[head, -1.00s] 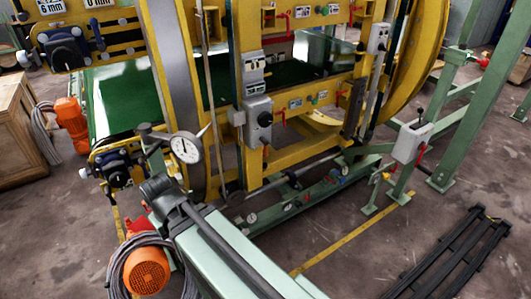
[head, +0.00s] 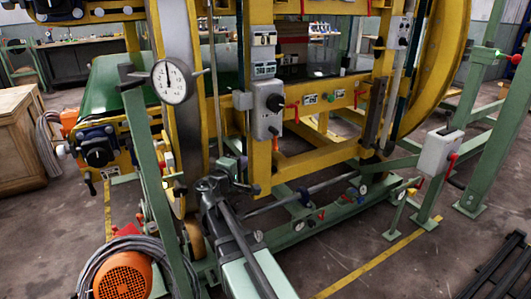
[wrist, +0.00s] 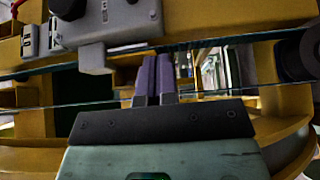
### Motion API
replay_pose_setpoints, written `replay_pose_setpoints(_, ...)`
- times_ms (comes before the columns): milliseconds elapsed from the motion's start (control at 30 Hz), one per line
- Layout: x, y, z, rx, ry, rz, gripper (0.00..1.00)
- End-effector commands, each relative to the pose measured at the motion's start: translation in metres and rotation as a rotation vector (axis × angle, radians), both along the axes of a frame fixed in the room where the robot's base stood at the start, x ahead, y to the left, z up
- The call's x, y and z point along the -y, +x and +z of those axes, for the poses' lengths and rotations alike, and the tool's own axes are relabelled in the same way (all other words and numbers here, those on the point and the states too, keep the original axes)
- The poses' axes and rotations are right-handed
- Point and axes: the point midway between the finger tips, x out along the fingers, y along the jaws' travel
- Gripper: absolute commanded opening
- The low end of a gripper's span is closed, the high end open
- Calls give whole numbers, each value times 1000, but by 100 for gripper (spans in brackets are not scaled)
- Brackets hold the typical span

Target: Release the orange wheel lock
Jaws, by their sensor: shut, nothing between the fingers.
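My gripper shows in the wrist view, its two purple fingers (wrist: 155,79) together and empty, pointing at the yellow machine frame. They are just below a grey box (wrist: 108,22). In the head view my arm reaches up from the bottom centre to the machine's lower front; the fingers cannot be made out there. A small orange-brown wheel (head: 196,240) is low under the large ring, left of my arm and partly hidden by a green post. I cannot clearly pick out its lock. Red-knobbed fittings (head: 322,213) sit on the green base rail.
A dial gauge (head: 172,81) on a green post (head: 152,175) stands left of my arm. An orange motor (head: 123,276) with coiled cable is at lower left. A grey control box (head: 438,152) on green legs stands at right. Floor beyond the yellow line (head: 375,262) is partly clear.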

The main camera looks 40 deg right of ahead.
Motion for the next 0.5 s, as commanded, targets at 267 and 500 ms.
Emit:
replay_pose_setpoints(267,11,5,0,1,3,-4,0)
replay_pose_setpoints(500,55,26,0,1,3,-5,0)
